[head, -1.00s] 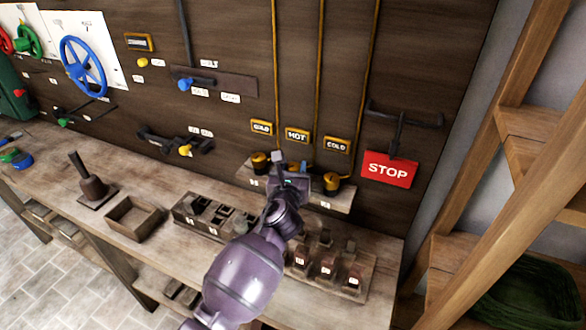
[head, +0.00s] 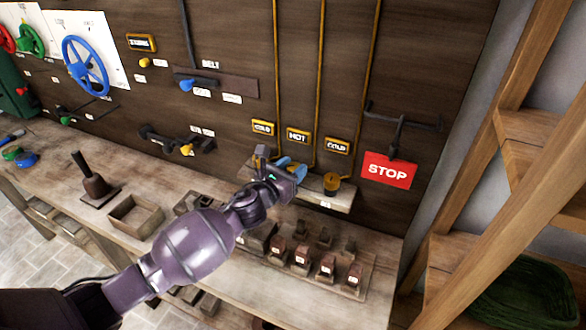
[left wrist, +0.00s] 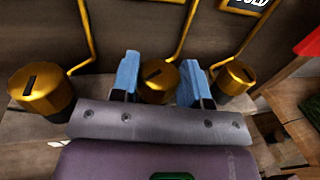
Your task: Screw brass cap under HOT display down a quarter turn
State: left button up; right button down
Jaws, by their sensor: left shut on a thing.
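The HOT display (head: 297,136) hangs on the wall between two COLD displays. In the left wrist view the middle brass cap (left wrist: 160,84), with a dark slot in its top, sits below a pipe. My left gripper (head: 288,167) is at this cap, with a blue finger on each side. In the left wrist view the gripper (left wrist: 160,82) is shut on the cap. In the head view the hand and fingers hide the cap. My right gripper is in neither view.
Slotted brass caps stand on either side, the left one (left wrist: 42,88) and the right one (left wrist: 233,77). A red STOP sign (head: 388,171) is to the right. Below the shelf (head: 345,200), several small blocks (head: 302,255) crowd the bench.

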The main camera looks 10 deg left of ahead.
pick_arm(q)
jog(key=shift+a+f+m+g+h+b, duration=0.15)
jog(key=shift+m+g+h+b, duration=0.4)
jog(key=shift+m+h, duration=0.45)
jog(key=shift+w+f+m+g+h+b, duration=0.1)
jog(key=shift+m+g+h+b, duration=0.7)
jog(key=shift+h, duration=0.3)
jog(key=shift+m+g+h+b, duration=0.7)
jog(key=shift+g+h+b, duration=0.3)
jog(key=shift+b, duration=0.25)
jog(key=shift+m+g+h+b, duration=0.4)
jog(key=shift+g+b, duration=0.05)
jog(key=shift+b, duration=0.1)
jog(key=shift+m+g+h+b, duration=0.3)
jog(key=shift+g, duration=0.1)
jog(key=shift+r, duration=0.2)
jog(key=o, duration=0.8)
jog(key=shift+o, duration=0.6)
jog(key=shift+a, duration=0.35)
jog(key=b+v, duration=0.1)
jog(key=v, duration=0.9)
jog(key=shift+s, duration=0.25)
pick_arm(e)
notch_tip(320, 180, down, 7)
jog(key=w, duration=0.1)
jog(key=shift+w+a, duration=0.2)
